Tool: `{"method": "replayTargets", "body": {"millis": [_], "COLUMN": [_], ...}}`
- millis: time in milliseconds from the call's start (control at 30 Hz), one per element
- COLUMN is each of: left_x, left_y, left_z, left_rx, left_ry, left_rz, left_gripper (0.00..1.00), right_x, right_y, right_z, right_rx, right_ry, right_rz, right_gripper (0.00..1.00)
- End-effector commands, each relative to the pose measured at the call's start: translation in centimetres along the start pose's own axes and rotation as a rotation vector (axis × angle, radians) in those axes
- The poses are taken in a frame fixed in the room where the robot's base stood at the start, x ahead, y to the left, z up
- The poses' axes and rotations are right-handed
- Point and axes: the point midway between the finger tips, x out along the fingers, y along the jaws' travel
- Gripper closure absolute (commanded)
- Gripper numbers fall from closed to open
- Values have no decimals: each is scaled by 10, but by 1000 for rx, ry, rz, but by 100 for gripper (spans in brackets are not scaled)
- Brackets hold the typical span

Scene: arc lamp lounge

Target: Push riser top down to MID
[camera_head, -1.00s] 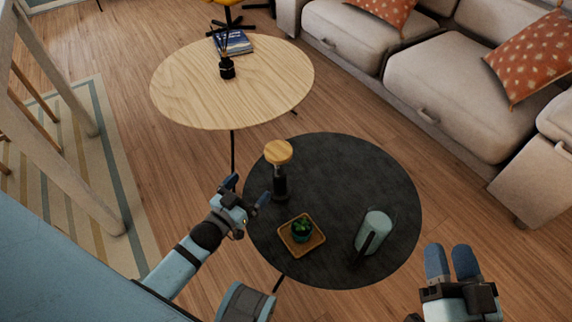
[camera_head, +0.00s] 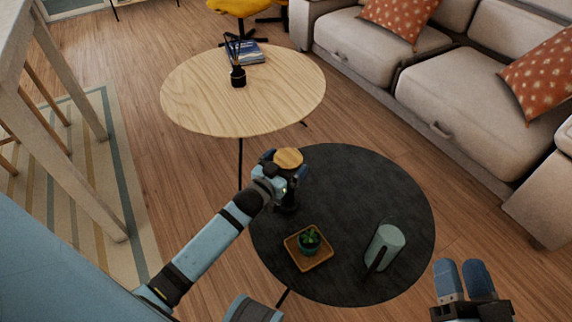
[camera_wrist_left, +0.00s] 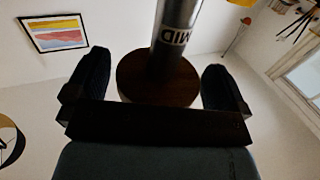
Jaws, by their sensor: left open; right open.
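The riser has a round light-wood top (camera_head: 288,157) on a dark stand at the black round table's left side. In the left wrist view the disc (camera_wrist_left: 158,84) looks dark, with a silver column (camera_wrist_left: 177,25) marked MID. My left gripper (camera_head: 284,168) is open, its fingers on either side of the top. In the left wrist view the left gripper (camera_wrist_left: 155,85) shows a finger on each side of the disc, with visible gaps; contact cannot be told. The arm partly hides the stand. My right gripper (camera_head: 463,268) is open and empty, right of the table.
On the black table (camera_head: 345,175) stand a potted plant on a square wooden tray (camera_head: 295,255) and a grey-green cylinder (camera_head: 386,245). A light-wood table (camera_head: 205,90) holds a book (camera_head: 247,55) and a dark diffuser (camera_head: 238,77). A sofa (camera_head: 480,110) stands at the right.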

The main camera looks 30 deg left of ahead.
Motion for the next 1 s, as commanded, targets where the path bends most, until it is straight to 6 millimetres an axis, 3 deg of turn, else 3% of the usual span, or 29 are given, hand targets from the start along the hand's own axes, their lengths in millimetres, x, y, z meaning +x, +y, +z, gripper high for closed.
{"method": "replayTargets", "body": {"millis": [133,167,400,533,767,1000], "left_x": [0,0,0,0,0,-1], "left_y": [0,0,0,0,0,0], "left_z": [0,0,0,6,40,41], "left_rx": [0,0,0,-1,0,1], "left_ry": [-1,-1,-1,-2,-3,-2], "left_rz": [0,0,0,0,0,0], "left_gripper": [0,5,59,59,59,59], "right_x": [0,0,0,0,-1,2], "right_y": [0,0,0,0,2,2], "right_z": [0,0,-1,1,16,12], "right_rx": [0,0,0,0,7,0], "right_ry": [0,0,1,0,-43,-43], "right_rz": [0,0,0,0,-2,-5], "right_gripper": [57,57,57,57,57,57]}}
